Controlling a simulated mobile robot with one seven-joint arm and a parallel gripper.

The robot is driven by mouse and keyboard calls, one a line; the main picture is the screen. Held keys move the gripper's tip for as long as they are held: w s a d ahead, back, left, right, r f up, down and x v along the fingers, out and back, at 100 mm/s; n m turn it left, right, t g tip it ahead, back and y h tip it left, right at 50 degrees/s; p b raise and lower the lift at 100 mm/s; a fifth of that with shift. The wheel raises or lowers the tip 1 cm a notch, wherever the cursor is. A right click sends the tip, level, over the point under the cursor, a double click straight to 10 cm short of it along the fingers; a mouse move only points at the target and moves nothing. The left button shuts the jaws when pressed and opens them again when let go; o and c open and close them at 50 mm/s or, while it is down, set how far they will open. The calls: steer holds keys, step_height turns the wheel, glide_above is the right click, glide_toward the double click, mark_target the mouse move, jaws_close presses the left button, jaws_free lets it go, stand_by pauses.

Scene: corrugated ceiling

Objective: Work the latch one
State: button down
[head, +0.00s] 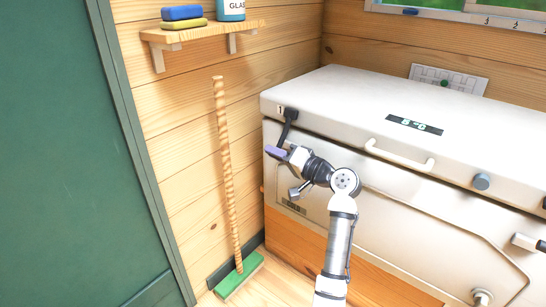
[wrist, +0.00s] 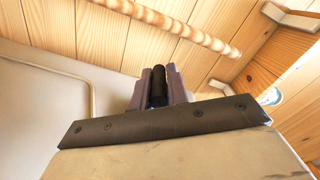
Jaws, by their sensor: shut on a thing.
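Latch one is a black latch (head: 289,116) beside a small "1" label at the front left corner of the white chest's lid (head: 330,95). Its arm hangs down over the front of the chest. My gripper (head: 276,152), with purple fingers, is at the lower end of this latch in the head view. In the wrist view the black latch handle (wrist: 158,84) stands between the two fingers, and they are shut on it. The fingers and wrist partly hide the latch's lower end. The lid looks closed.
The lid has a white bar handle (head: 400,158) and a small display (head: 414,125). Another dark latch (head: 525,242) shows at the right edge. A broom (head: 229,180) leans on the wood wall left of the chest, below a shelf (head: 200,35). A green door (head: 60,150) stands at left.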

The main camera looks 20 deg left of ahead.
steer(key=shift+w+d+f, duration=0.2)
steer(key=shift+w+f, duration=0.05)
steer(key=shift+w, duration=0.1)
steer(key=c, duration=1.4)
jaws_free()
steer(key=v, duration=1.3)
steer(key=shift+s+d+r+p, duration=0.1)
steer(key=shift+d+p, duration=0.2)
steer(key=shift+d, duration=0.05)
